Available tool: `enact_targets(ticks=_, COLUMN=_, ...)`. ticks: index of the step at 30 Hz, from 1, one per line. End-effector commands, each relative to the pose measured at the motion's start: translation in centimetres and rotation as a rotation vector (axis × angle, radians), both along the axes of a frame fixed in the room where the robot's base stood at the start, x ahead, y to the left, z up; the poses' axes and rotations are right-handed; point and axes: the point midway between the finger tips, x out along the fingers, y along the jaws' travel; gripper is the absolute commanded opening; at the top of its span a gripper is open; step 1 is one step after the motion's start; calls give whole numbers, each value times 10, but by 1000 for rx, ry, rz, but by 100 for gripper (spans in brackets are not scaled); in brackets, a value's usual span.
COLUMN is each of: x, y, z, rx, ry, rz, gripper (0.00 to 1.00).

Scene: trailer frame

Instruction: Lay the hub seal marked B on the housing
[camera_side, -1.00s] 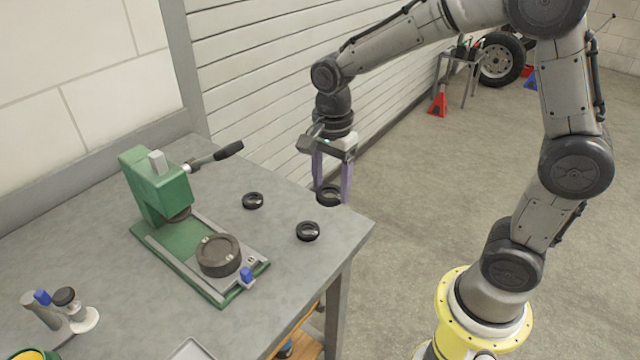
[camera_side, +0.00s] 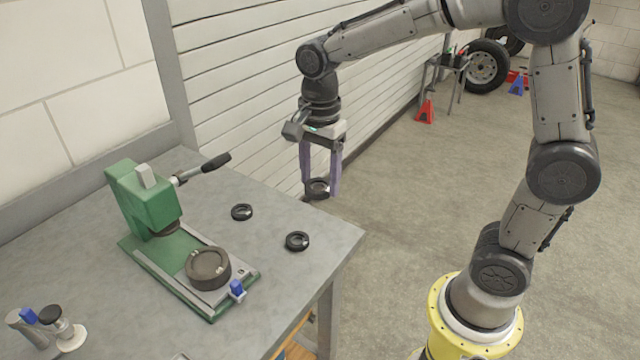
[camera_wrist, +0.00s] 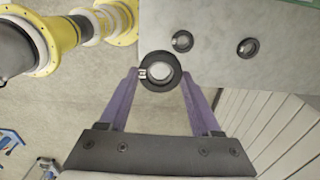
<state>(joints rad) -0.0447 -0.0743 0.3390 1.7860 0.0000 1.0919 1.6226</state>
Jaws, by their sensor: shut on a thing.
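My gripper (camera_side: 319,192) has purple fingers and is shut on a black ring-shaped seal (camera_side: 317,187), held in the air near the table's far right corner. In the wrist view the held seal (camera_wrist: 160,72) sits between the fingertips, with a small white label on its left side; I cannot read its letter. Two other black seals (camera_side: 242,212) (camera_side: 297,241) lie on the table, their marks too small to read. The round dark housing (camera_side: 208,268) sits on the green press's base, left of and lower than my gripper.
The green press (camera_side: 148,200) has a lever (camera_side: 203,168) reaching right over the table. A blue clamp knob (camera_side: 236,288) stands at the base's front end. Small tools (camera_side: 60,325) stand at the front left.

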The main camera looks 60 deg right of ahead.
Motion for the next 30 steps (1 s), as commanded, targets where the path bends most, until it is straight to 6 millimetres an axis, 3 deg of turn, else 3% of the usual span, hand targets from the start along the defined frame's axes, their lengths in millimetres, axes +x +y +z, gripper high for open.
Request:
enact_targets(ticks=9, x=1, y=0, z=109, rx=0, ry=-9, rz=0, gripper=11)
enact_targets(ticks=16, x=1, y=0, z=166, rx=0, ry=-6, rz=0, gripper=11)
enact_targets(ticks=23, x=39, y=30, z=172, rx=0, ry=0, rz=107, gripper=11)
enact_targets(ticks=30, x=87, y=84, z=177, rx=0, ry=1, rz=263, gripper=11)
